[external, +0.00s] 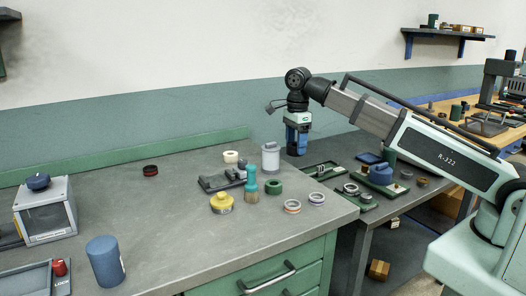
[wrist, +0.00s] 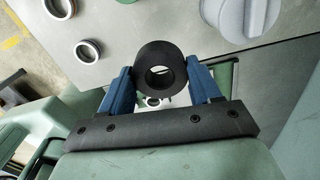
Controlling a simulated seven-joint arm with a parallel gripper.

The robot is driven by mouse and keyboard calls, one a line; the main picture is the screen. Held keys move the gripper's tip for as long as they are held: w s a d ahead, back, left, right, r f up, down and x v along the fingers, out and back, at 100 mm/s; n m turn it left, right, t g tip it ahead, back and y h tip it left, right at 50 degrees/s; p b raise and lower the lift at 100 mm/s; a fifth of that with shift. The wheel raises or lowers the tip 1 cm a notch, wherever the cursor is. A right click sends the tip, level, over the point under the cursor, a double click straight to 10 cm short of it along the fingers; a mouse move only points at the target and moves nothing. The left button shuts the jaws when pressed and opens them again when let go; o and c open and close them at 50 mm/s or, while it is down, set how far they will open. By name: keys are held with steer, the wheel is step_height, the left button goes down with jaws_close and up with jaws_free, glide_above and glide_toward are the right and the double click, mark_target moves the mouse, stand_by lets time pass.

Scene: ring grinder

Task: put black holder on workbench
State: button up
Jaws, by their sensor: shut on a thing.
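The black holder (wrist: 152,51) is a thick black ring with a round hole, seen in the wrist view between the two blue fingers of my gripper (wrist: 160,72). The fingers are shut on its sides. In the external view, my gripper (external: 296,148) points down in the air near the right end of the grey workbench (external: 120,215), around the gap to the darker side table. The holder is hard to make out there, largely hidden by the fingers. In the wrist view, part of the workbench top (wrist: 120,38) lies below the holder.
A grey-white canister (external: 270,159), a teal bottle (external: 251,180), a yellow pot (external: 221,204), a green ring (external: 273,187) and two pale rings (external: 292,207) crowd the workbench's right end. The side table bears green trays (external: 380,186). The workbench's front middle is clear.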

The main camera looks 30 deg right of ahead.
mark_target(294, 181)
steer(key=shift+f, duration=5)
steer(key=shift+f, duration=0.1)
steer(key=o, duration=1.1)
step_height(294, 181, up, 12)
steer(key=shift+r, duration=0.1)
